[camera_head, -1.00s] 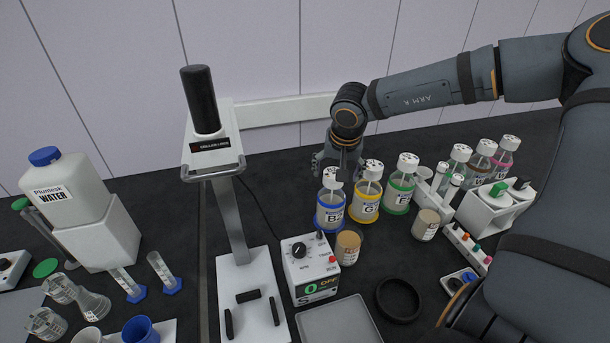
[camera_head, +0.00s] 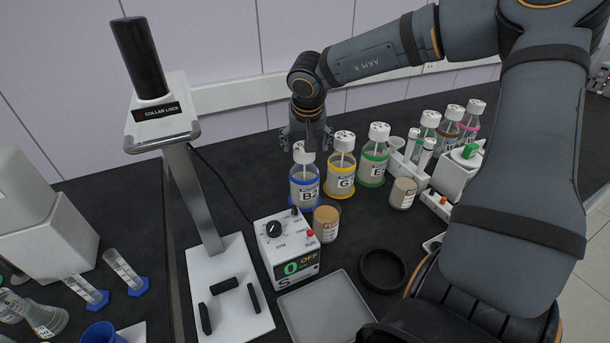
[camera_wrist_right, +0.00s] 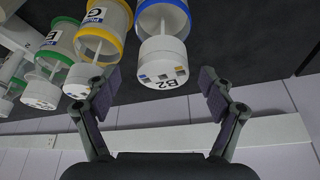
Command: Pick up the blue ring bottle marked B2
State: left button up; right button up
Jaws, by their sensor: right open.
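The blue ring bottle marked B2 (camera_head: 304,186) stands upright on the dark bench, at the left end of a row of bottles. It has a white cap and a blue ring at its base. My right gripper (camera_head: 308,142) is just above and behind its cap. In the right wrist view the B2 cap (camera_wrist_right: 162,62) lies between and just beyond the open fingertips of my right gripper (camera_wrist_right: 158,90), with nothing held. The left finger is close to the neighbouring yellow ring bottle's cap. My left gripper is not in view.
The yellow ring bottle G (camera_head: 341,168) and green ring bottle (camera_head: 374,158) stand close to the right of B2. A tan-filled jar (camera_head: 326,222) and a control box (camera_head: 287,246) stand in front. A collar-lock stand (camera_head: 197,200) rises at left.

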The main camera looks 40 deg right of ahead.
aim_at(304, 178)
jog(key=x, duration=0.5)
jog(key=shift+a, duration=0.3)
jog(key=shift+s, duration=0.15)
jog(key=shift+c, duration=1)
jog(key=shift+r, duration=0.1)
grip_shut()
